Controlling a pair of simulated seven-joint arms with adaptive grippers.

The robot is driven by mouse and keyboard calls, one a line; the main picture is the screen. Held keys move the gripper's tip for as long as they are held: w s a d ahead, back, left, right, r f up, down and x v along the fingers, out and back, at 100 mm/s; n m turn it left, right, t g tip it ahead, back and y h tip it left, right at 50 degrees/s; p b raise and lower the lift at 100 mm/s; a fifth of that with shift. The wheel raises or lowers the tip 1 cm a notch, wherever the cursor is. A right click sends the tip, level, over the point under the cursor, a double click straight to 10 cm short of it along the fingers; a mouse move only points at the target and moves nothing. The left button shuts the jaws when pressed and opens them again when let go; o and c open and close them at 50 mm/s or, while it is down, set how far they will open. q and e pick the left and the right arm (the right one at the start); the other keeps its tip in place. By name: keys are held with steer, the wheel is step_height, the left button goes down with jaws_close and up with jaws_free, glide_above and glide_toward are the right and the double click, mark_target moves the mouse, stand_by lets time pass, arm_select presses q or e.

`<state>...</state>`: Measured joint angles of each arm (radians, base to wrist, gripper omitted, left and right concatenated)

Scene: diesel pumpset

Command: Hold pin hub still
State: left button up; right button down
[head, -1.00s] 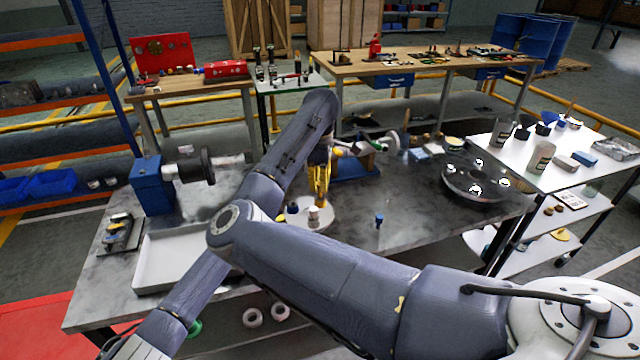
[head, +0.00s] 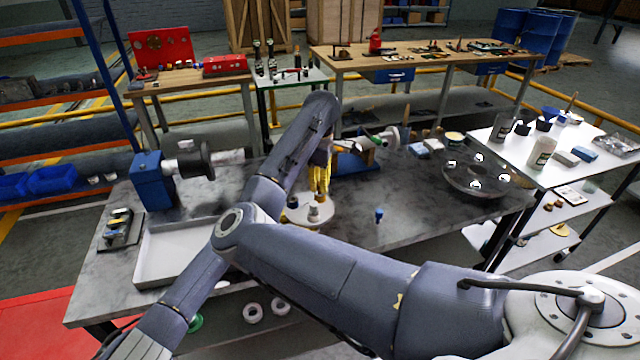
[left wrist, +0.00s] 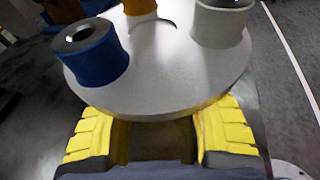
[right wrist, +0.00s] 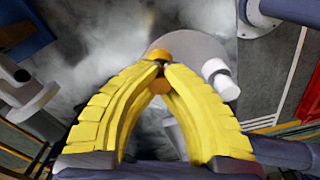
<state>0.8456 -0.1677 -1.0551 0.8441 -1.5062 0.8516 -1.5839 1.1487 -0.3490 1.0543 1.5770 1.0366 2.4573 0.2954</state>
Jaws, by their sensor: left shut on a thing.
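The pin hub is a pale round disc (head: 300,218) above the steel bench, partly hidden by my arm. In the left wrist view the disc (left wrist: 165,80) carries a blue pin (left wrist: 90,52), a white pin (left wrist: 222,20) and an orange pin (left wrist: 140,7). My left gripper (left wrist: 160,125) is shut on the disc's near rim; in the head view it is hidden. My right gripper (head: 320,190) points down at the hub. In the right wrist view its fingertips (right wrist: 160,70) come together beside orange parts (right wrist: 158,53); whether they grip one is unclear.
A white tray (head: 165,275) lies at the bench's left, near a blue-based fixture (head: 152,185). A small blue part (head: 379,215) stands right of the hub.

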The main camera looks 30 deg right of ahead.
arm_select(q)
steer(key=shift+s+f, duration=0.1)
arm_select(e)
steer(key=shift+f, duration=0.1)
steer(key=c, duration=1.5)
jaws_free()
step_height(320, 180, up, 12)
arm_select(q)
steer(key=o, duration=1.6)
